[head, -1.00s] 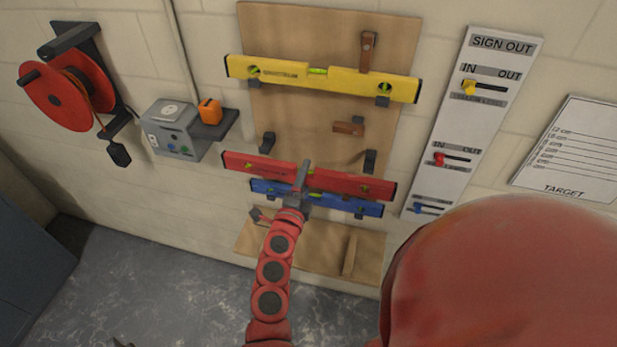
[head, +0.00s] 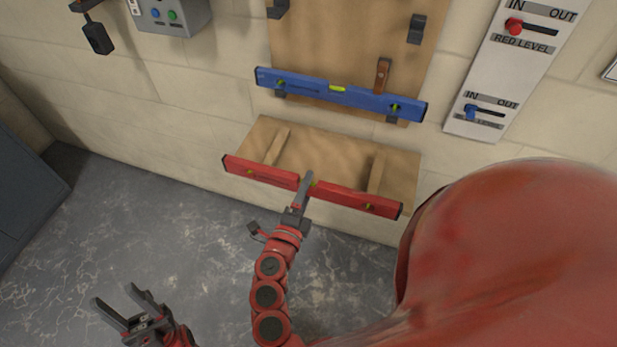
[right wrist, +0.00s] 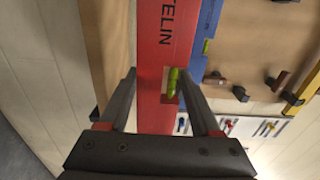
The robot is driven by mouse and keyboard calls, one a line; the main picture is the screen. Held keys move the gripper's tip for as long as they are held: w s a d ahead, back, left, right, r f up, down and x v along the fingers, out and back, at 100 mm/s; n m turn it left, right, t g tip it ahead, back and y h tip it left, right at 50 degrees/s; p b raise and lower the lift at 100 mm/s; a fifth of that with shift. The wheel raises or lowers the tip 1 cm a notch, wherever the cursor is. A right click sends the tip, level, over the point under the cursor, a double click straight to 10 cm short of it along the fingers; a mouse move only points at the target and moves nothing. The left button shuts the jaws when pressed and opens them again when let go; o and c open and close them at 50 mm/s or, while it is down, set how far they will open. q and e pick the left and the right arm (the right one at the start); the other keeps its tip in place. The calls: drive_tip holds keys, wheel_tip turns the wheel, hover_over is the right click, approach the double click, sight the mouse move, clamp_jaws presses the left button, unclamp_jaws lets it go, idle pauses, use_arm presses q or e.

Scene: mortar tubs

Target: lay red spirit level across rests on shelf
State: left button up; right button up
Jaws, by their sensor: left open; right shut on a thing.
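The red spirit level (head: 262,174) is held roughly level in front of the wooden shelf (head: 325,150) in the head view, overlapping its front edge. My right gripper (head: 307,184) is shut on its middle. Two wooden rests, a left one (head: 277,147) and a right one (head: 376,172), stand on the shelf behind the level. Whether the level touches them cannot be told. In the right wrist view the red level (right wrist: 166,45) runs between the fingers of my right gripper (right wrist: 160,88). My left gripper (head: 124,305) is open and empty, low over the floor at left.
The blue level (head: 340,94) hangs on hooks on the board above the shelf. Empty dark hooks (head: 416,29) are above it. The sign-out panel (head: 510,60) is at the right on the wall. A dark cabinet (head: 25,200) stands at the far left. The floor is clear.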

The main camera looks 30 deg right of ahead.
drive_tip(key=shift+s+f, duration=0.1)
drive_tip(key=shift+f, duration=0.35)
drive_tip(key=shift+f+b+x, duration=0.2)
drive_tip(key=shift+b+x, duration=0.4)
drive_tip(key=shift+x, duration=1.6)
drive_tip(key=shift+f+b+x, duration=0.15)
drive_tip(key=shift+b+x, duration=0.45)
drive_tip(key=shift+x, duration=4.15)
drive_tip(key=shift+f+b, duration=0.75)
drive_tip(key=shift+f, duration=0.15)
drive_tip(key=shift+s, duration=0.1)
drive_tip(key=o, duration=1.6)
drive_tip(key=shift+c, duration=0.2)
